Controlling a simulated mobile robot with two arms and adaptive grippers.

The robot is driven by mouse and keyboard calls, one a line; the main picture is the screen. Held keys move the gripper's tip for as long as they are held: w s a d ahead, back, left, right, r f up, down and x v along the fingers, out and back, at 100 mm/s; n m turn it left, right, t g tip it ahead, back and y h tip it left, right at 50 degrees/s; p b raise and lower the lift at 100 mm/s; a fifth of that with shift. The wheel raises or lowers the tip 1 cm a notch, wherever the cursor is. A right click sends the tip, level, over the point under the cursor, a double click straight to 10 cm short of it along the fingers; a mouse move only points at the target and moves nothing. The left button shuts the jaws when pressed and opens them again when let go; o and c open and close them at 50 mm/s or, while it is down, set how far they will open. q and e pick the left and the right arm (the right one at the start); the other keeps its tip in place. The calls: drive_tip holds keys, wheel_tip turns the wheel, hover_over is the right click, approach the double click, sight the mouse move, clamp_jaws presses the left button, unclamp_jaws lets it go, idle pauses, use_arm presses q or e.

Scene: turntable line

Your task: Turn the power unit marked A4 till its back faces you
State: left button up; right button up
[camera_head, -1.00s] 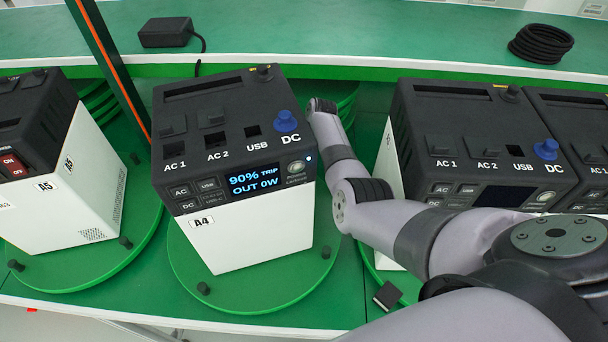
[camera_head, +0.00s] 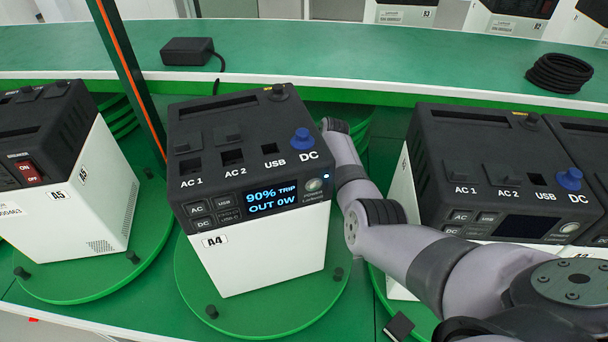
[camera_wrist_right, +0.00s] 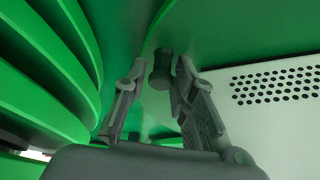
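The power unit A4 (camera_head: 265,255) stands upright on a round green turntable (camera_head: 272,328). Its front, with a lit display and the A4 label, faces me, angled slightly. Two black pegs (camera_head: 211,311) show on the turntable's near rim. My right arm reaches along the unit's right side, and its hand is mostly hidden behind there. In the right wrist view my right gripper (camera_wrist_right: 160,75) is open, with a black peg (camera_wrist_right: 160,70) between its fingertips. A gap shows on the peg's left; whether the right finger touches it I cannot tell. My left gripper is not in view.
Unit A5 (camera_head: 85,215) stands on the left turntable, and another unit (camera_head: 490,170) stands close right of my arm. A black adapter (camera_head: 187,51) and a coiled cable (camera_head: 558,73) lie on the back counter.

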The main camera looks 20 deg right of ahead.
drive_tip(key=v, duration=1.2)
drive_tip(key=shift+c, duration=0.5)
